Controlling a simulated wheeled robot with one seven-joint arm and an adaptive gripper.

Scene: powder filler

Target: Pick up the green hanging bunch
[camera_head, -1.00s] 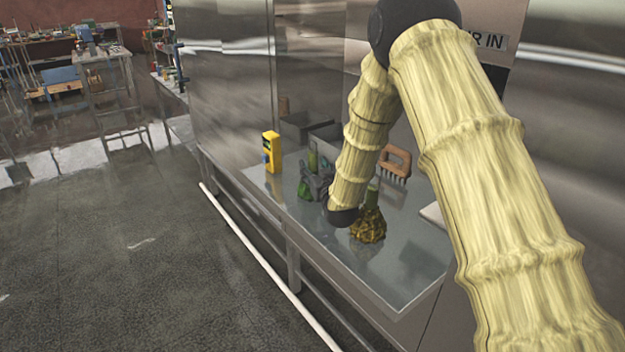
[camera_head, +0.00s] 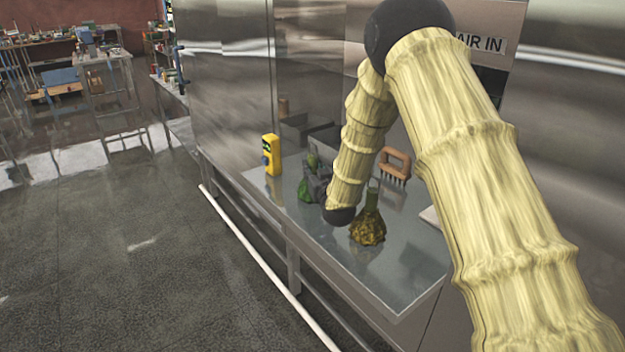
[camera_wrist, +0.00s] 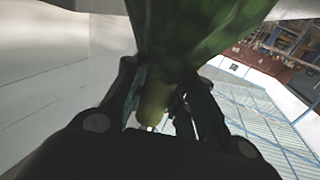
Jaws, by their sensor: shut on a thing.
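The green bunch (camera_head: 306,191) shows in the head view on the left of my wrist, low over the metal table. Its dark green body (camera_wrist: 195,30) fills the top middle of the wrist view, and a paler yellow-green stem runs down between the fingers. My gripper (camera_head: 319,184) is dark grey and is shut on the bunch; in the wrist view its two fingers (camera_wrist: 165,105) stand on either side of the stem. Part of the bunch is hidden behind the gripper. I cannot tell whether it touches the table.
A yellow-brown bunch (camera_head: 368,228) with a green stem stands just right of my wrist. A wooden-handled brush (camera_head: 395,166) is behind it. A yellow device (camera_head: 272,155) stands at the table's left end. The metal table (camera_head: 400,285) is clear at the front right. A steel wall rises behind.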

